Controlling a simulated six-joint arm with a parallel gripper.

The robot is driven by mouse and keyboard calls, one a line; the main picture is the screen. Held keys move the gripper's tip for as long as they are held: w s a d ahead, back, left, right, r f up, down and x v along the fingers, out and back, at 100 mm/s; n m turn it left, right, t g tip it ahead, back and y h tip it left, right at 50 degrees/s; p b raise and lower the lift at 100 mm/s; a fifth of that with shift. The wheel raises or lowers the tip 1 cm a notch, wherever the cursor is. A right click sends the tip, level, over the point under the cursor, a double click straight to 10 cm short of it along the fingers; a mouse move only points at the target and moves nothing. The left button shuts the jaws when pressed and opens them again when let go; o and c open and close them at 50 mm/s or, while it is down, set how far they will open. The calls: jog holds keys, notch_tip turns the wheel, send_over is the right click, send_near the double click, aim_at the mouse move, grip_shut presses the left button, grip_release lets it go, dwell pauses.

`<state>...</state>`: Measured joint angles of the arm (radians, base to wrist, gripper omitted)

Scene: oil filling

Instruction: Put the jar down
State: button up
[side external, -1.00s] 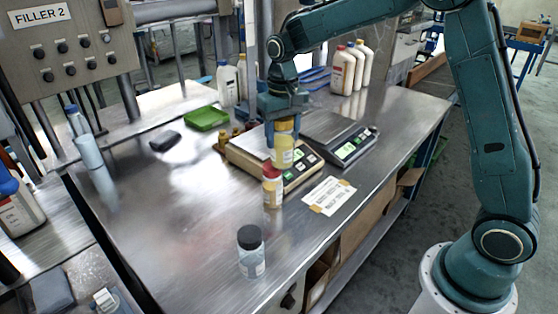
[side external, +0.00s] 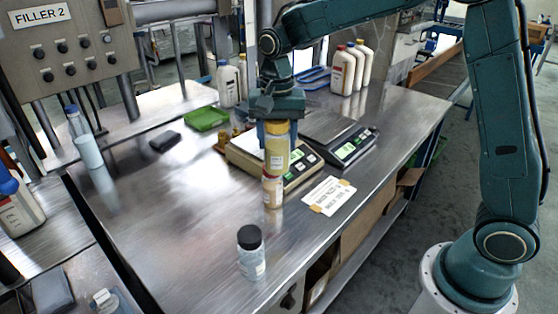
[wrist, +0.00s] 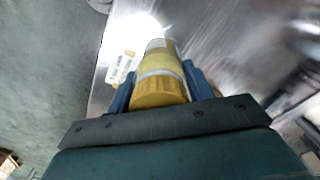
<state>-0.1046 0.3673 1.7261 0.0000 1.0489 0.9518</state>
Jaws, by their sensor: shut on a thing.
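My gripper (side external: 277,128) is shut on a yellow-lidded jar (side external: 277,158) with yellow contents and a pale label. The jar hangs roughly upright in front of the scales. In the wrist view the held jar (wrist: 160,85) sits between the blue fingers, lid nearest the camera. A third jar, dark-lidded with pale blue contents (side external: 251,255), stands at the table's front.
Two scales, a beige one (side external: 300,175) and a dark one (side external: 350,150), stand behind and right of the jar. A paper card (side external: 328,196) lies to the right. A green tray (side external: 205,119) and white bottles (side external: 228,85) stand farther back. The table's left middle (side external: 165,210) is bare.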

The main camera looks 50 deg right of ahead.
jog(key=s+a+r+m, duration=0.3)
jog(key=a+m, duration=0.3)
jog(key=m, duration=0.3)
jog(key=shift+s, duration=0.85)
jog(key=shift+d+f, duration=0.1)
jog(key=shift+f, duration=0.1)
notch_tip(320, 180, down, 19)
jog(key=shift+f, duration=0.15)
dwell(0.5)
jog(key=shift+f, duration=0.2)
jog(key=o, duration=1)
jog(key=shift+o, duration=0.2)
jog(key=shift+r, duration=0.1)
